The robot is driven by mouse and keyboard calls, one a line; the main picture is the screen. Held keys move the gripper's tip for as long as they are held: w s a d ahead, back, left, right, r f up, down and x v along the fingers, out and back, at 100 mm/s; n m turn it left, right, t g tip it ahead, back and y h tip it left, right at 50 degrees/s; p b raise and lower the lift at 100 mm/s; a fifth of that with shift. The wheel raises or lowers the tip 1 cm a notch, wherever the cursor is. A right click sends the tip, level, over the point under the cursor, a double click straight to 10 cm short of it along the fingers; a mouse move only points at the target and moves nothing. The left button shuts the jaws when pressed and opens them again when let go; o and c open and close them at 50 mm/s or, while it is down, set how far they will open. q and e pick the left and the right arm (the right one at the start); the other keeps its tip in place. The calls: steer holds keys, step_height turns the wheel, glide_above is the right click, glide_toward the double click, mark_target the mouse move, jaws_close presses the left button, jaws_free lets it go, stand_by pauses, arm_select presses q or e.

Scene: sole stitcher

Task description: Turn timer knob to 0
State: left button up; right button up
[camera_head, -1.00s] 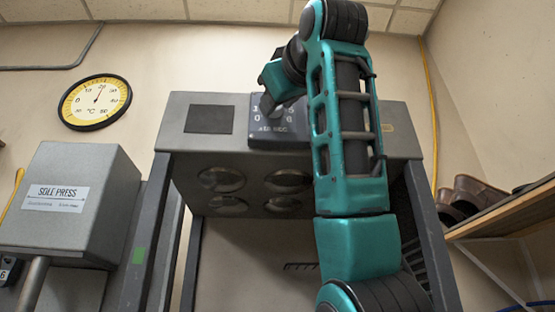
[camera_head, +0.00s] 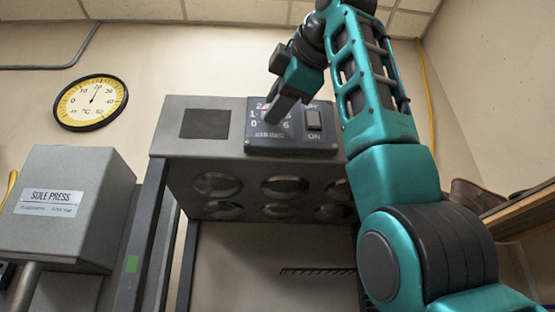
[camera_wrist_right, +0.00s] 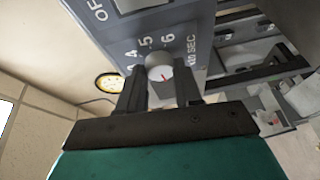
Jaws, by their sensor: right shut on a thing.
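The timer panel (camera_head: 290,145) is a dark box on the front of the grey machine, with white numbers around a dial and "x10 SEC" below. My right gripper (camera_head: 276,110) reaches the dial and hides the knob in the head view. In the right wrist view, the round grey knob (camera_wrist_right: 158,68) with a short red mark sits between the two dark fingers, which are shut on it. The numbers 4, 5 and 6 show beside it; I cannot tell which number the mark points at. My left gripper is not in view.
A rocker switch (camera_head: 313,120) marked ON sits right of the dial. The grey machine (camera_head: 225,165) has several round openings underneath. A sole press (camera_head: 75,205) stands at the left, below a yellow wall thermometer (camera_head: 90,102). A wooden shelf (camera_head: 520,215) is at the right.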

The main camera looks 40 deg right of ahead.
steer(key=shift+r+n+g, duration=0.1)
steer(key=shift+n+g, duration=0.6)
steer(key=shift+n, duration=0.7)
steer(key=shift+w+n, duration=0.1)
steer(key=shift+n, duration=0.3)
steer(key=o, duration=1)
steer(key=shift+a, duration=0.1)
steer(key=shift+r, duration=0.1)
steer(key=v, duration=0.7)
steer(key=shift+s+a+r, duration=0.1)
steer(key=shift+s, duration=0.2)
